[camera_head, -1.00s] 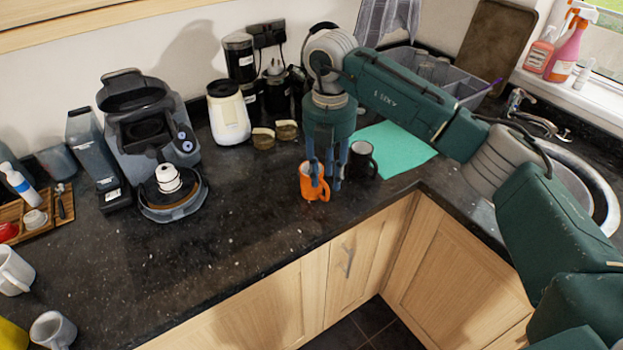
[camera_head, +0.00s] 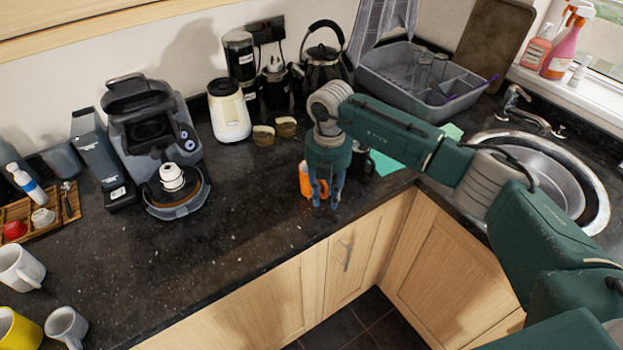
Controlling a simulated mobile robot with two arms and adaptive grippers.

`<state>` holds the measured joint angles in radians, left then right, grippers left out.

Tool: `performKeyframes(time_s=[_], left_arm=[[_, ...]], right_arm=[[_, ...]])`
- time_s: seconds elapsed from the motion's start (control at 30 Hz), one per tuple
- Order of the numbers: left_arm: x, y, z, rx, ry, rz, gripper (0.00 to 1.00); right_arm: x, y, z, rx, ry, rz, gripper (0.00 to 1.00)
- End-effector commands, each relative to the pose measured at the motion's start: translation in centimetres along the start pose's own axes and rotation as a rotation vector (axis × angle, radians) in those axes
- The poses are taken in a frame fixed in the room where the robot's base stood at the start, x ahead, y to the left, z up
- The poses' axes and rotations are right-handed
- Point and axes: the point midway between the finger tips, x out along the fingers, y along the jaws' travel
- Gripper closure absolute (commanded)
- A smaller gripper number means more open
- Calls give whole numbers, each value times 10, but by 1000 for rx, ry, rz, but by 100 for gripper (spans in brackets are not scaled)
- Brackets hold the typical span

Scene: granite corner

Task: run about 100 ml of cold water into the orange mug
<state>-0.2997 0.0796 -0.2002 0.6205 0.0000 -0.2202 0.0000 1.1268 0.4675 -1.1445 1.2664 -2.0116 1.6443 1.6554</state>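The orange mug (camera_head: 305,180) stands upright on the dark counter near its front edge, partly hidden behind my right gripper (camera_head: 326,203). The gripper points down with its two blue fingers apart, open and apparently empty, in front of the mug. Whether a finger touches the mug I cannot tell. The inside of the mug is hidden. The chrome tap (camera_head: 514,100) stands at the back of the round steel sink (camera_head: 603,205) on the right; no running water shows. My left gripper is not in view.
A black mug (camera_head: 367,163) is close behind my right gripper, near a green mat (camera_head: 388,163). My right arm reaches across the sink's left side. A coffee machine (camera_head: 150,130) and kettle (camera_head: 324,72) stand behind.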

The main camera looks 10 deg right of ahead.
Motion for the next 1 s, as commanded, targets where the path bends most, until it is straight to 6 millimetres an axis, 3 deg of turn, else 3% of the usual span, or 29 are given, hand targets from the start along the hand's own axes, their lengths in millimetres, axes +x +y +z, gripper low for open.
performKeyframes(time_s=[0.03, 0.1, 0.67, 0.87, 1.0], left_arm=[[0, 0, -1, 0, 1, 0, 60], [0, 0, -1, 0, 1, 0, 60], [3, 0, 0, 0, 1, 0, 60], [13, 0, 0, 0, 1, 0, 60], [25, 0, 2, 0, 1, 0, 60]], right_arm=[[0, 0, 0, 0, 0, 0, 85], [0, 0, 0, 0, 0, 1, 99], [-9, 2, 0, 0, 0, 5, 100], [-37, 2, 0, -1, -2, 8, 100], [-74, 3, 1, 0, -3, 9, 100]])
